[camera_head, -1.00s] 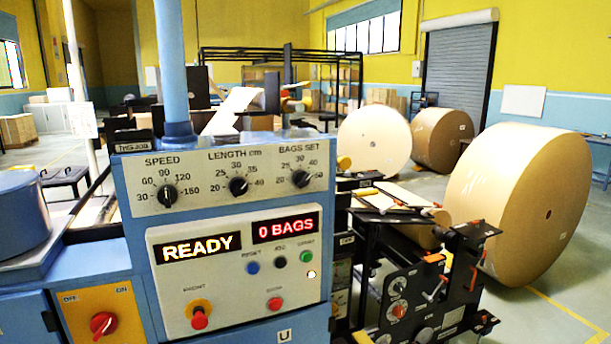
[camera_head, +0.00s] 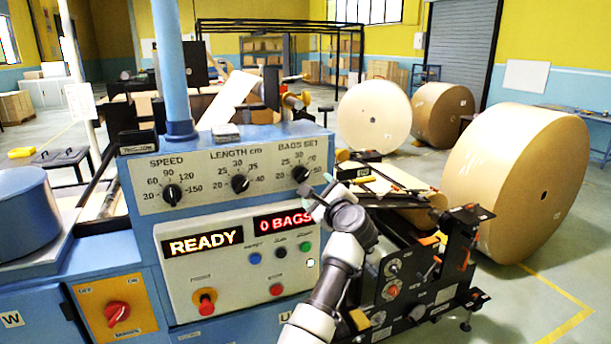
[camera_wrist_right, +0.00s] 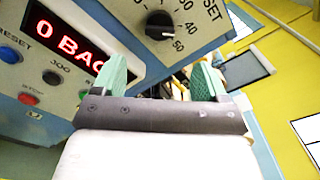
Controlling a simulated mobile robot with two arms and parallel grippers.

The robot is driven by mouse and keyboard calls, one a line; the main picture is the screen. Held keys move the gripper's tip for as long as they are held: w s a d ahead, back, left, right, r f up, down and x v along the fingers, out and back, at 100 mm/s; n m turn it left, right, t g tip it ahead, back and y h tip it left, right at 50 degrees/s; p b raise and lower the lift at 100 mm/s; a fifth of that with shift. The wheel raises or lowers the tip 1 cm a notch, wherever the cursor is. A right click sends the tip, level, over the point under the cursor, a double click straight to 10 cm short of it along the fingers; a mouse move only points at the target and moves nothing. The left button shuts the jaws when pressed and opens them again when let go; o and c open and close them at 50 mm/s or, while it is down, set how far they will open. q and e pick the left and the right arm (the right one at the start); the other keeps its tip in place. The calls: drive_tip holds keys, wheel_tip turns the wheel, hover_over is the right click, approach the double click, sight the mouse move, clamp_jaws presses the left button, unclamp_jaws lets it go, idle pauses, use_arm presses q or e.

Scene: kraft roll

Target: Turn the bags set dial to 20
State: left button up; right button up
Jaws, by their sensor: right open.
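The bags set dial (camera_head: 301,174) is a black round knob at the right end of the machine's upper panel, with a scale from 20 to 50 around it. My right gripper (camera_head: 317,197) is just below and right of the dial, in front of the panel. In the right wrist view its two green-padded fingers (camera_wrist_right: 160,78) are apart with nothing between them, and the dial is beyond their tips. My left gripper is not in view.
The speed dial (camera_head: 172,195) and length dial (camera_head: 240,184) sit left on the same panel. Below are the READY display (camera_head: 202,243), the 0 BAGS display (camera_head: 283,221) and several buttons. A black mechanism (camera_head: 430,270) and large paper rolls (camera_head: 530,185) stand at right.

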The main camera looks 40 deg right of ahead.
sight(304, 178)
drive_tip(key=p+x, duration=0.2)
drive_tip(key=x, duration=0.6)
drive_tip(key=shift+w+d+r+p, duration=0.1)
drive_tip(key=shift+p, duration=0.25)
drive_tip(key=shift+w+d, duration=0.15)
drive_tip(key=shift+w, duration=0.4)
drive_tip(key=shift+c, duration=0.3)
drive_tip(key=c, duration=0.9)
drive_tip(key=shift+o, duration=0.2)
